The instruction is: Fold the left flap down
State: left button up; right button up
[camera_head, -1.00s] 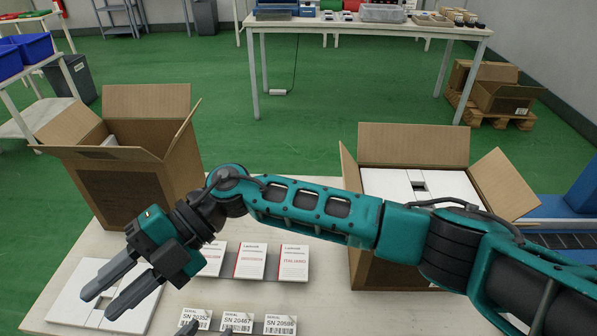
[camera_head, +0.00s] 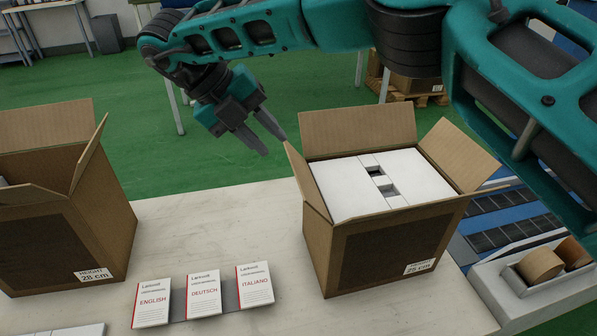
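The open cardboard box (camera_head: 380,250) stands on the table at the right, filled with white blocks (camera_head: 340,188). Its left flap (camera_head: 306,182) stands up, seen nearly edge-on. The back flap (camera_head: 358,131) is upright and the right flap (camera_head: 460,153) leans outward. The front flap is seen almost edge-on. My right gripper (camera_head: 274,147) points down just outside and above the left flap, fingers apart with nothing between them. In the picture its fingertips come close to the flap's upper corner; I cannot tell if they touch. My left gripper is out of view.
A second open box (camera_head: 50,235) stands at the left. Three manuals (camera_head: 204,295) lie at the front between the boxes. A tray with tape rolls (camera_head: 540,266) and a conveyor (camera_head: 510,225) are at the right. The table between the boxes is clear.

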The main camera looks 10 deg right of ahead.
aim_at(291, 162)
jog(key=b+x, duration=0.1)
jog(key=x, duration=0.9)
jog(key=shift+d+f, duration=0.15)
jog(key=shift+f, duration=0.05)
grip_shut()
dwell(1.0)
